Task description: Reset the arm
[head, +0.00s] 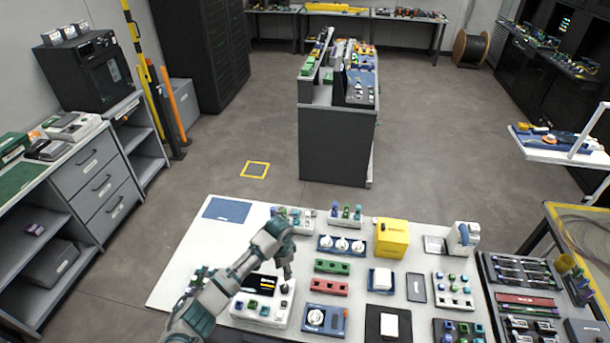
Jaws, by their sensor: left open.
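My left arm comes in from the bottom left over the white worktable (178,274). My left gripper (289,272) is at its end, above the back right part of a white device with a dark screen (250,314). The gripper is open, and I see nothing held in it. The fingertips are small in the head view, and I cannot tell if they touch anything. My right arm and gripper are not in view.
A yellow box (391,238), a red block (328,287), a green block (331,267) and a blue device with a round white dial (324,319) stand close by on the table. A blue mat (227,210) lies at the back left. The table's left front is bare.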

